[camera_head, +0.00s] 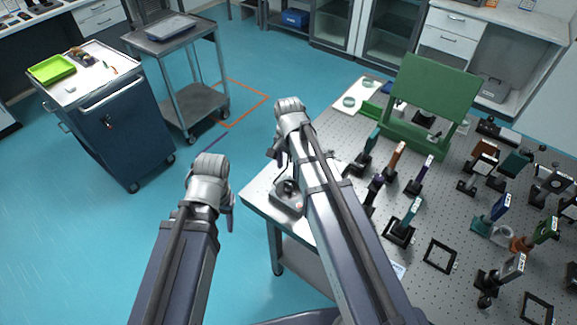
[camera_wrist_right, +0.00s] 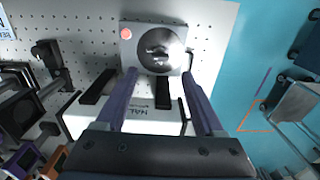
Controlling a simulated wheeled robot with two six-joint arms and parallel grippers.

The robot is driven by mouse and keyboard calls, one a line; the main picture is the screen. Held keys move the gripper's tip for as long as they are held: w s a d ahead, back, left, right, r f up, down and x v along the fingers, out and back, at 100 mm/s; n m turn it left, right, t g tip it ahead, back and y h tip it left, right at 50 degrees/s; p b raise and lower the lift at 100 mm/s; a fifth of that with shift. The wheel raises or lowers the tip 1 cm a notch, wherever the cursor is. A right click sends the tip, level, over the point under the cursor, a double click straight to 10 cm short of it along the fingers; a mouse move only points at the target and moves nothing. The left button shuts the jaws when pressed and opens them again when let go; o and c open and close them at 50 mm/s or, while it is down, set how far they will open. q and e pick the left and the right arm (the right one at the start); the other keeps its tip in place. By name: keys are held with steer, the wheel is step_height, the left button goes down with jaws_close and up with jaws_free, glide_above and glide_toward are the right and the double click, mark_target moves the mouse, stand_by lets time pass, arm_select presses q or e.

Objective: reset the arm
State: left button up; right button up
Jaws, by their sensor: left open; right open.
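My left arm comes up from the lower left in the head view, its gripper (camera_head: 230,213) pointing down over the blue floor, left of the optical table (camera_head: 257,192). Only part of its jaws shows, with nothing seen in them. My right arm reaches up over the table's left edge, its gripper (camera_head: 274,154) mostly hidden behind its wrist. In the right wrist view my right gripper (camera_wrist_right: 160,74) is open and empty, its two purple fingers apart.
Several mounted optics stand on the table, with a green stand (camera_head: 428,95) at the back. A dark blue cabinet (camera_head: 115,135) with a green tray (camera_head: 52,69) and a grey cart (camera_head: 190,103) are at the left. The floor between them and the table is clear.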

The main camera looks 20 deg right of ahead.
stand_by(0.3)
steer(key=s+a+f+n+h+b, duration=0.1)
steer(key=s+a+n, duration=0.9)
steer(key=s+n, duration=0.4)
steer(key=shift+s+a, duration=0.2)
steer(key=shift+a, duration=0.15)
steer(key=shift+f, duration=0.1)
stand_by(1.0)
